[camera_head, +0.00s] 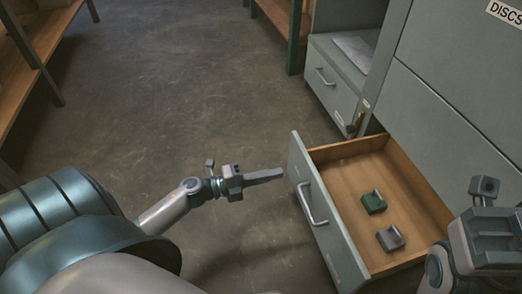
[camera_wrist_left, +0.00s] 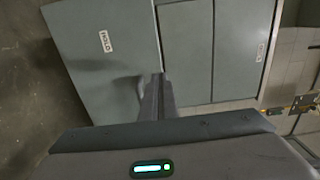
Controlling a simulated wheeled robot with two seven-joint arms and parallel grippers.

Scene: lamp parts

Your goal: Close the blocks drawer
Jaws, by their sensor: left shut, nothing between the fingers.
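The open drawer (camera_head: 330,222) sticks out of the grey cabinet in the head view, with its wooden inside showing. A green block (camera_head: 374,202) and a grey block (camera_head: 390,238) lie in it. Its front has a metal bar handle (camera_head: 306,203); I see no label on that front. My left gripper (camera_head: 281,173) is shut and empty. Its fingertips point at the drawer front and look a little short of its upper edge; contact cannot be told. In the left wrist view the closed fingers (camera_wrist_left: 158,97) point at grey panels. Part of my right arm shows at lower right, without its fingers.
The cabinet (camera_head: 460,110) with a DISCS label stands at the right. A smaller closed drawer (camera_head: 331,82) with a handle is beyond the open one. Wooden shelving (camera_head: 40,50) stands at the upper left. The concrete floor (camera_head: 170,90) between is clear.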

